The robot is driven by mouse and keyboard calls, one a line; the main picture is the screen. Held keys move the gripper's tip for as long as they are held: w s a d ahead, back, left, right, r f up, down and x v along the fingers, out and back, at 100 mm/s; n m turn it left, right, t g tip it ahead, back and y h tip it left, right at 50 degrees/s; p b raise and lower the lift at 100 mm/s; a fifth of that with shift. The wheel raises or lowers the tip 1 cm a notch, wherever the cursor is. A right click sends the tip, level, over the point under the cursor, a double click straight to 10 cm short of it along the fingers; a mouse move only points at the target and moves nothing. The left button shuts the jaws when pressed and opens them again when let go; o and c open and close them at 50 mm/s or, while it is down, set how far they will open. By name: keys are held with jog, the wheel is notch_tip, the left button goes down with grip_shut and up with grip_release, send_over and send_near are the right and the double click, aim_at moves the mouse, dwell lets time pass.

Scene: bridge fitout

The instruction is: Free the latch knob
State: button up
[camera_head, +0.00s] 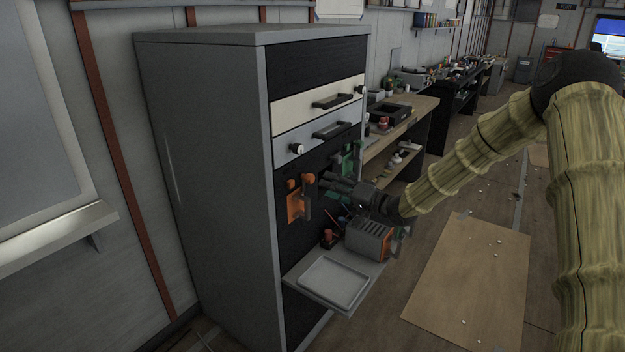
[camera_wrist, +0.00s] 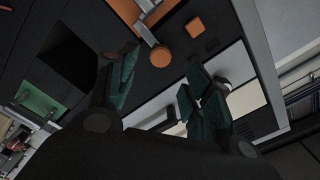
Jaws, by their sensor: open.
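An orange latch knob (camera_wrist: 160,56) sits at the end of a grey bar (camera_wrist: 139,24) on the dark cabinet front in the wrist view. The head view shows the bar (camera_head: 306,202) in front of an orange plate (camera_head: 294,207), with the orange knob (camera_head: 309,179) at its top. My gripper (camera_wrist: 162,58) is open, its two dark green fingers on either side of the knob in the wrist picture. I see no clear contact, and cannot tell how far the tips are from it. In the head view my gripper (camera_head: 325,180) is just right of the knob.
A tall grey cabinet (camera_head: 210,150) has pale and blue-grey drawer fronts above the latch. A green fitting (camera_head: 349,160) is behind my gripper. Below, a shelf holds a pale tray (camera_head: 332,283) and a grey-orange box (camera_head: 370,238). The floor to the right is mostly open.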

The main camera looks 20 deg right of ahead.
aim_at(313, 179)
jog(key=x, duration=0.7)
jog(key=shift+w+a+p, duration=0.15)
jog(key=shift+p, duration=0.25)
jog(key=c, duration=1.1)
